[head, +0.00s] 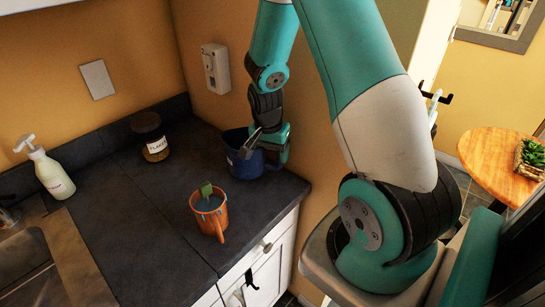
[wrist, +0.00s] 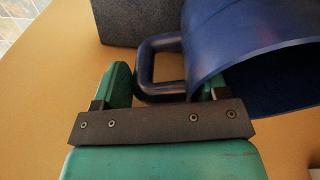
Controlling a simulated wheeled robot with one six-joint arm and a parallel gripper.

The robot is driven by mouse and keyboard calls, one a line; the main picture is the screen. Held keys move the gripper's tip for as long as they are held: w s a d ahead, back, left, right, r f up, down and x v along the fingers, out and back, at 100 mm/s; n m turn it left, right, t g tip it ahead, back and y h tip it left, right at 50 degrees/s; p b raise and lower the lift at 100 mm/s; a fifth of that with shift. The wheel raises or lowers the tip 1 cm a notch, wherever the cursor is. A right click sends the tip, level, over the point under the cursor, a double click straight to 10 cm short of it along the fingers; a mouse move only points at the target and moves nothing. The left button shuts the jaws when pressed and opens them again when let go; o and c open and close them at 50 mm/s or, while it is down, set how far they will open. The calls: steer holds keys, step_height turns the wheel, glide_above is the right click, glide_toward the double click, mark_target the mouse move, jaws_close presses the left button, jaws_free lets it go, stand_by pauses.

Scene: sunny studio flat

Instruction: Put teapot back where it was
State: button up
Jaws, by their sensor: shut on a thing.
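I cannot tell whether the pot's base touches the counter.
An orange mug (head: 210,218) with a green tag stands near the counter's front edge. A dark-lidded jar (head: 155,148) stands at the back and a soap bottle (head: 51,174) by the sink (head: 22,262). Counter between jar and mug is clear. A round wooden table (head: 490,160) is at right.

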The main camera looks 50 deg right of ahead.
steer(key=shift+f, duration=1.25)
steer(key=shift+f, duration=0.2)
steer(key=o, duration=1.6)
steer(key=shift+r, duration=0.15)
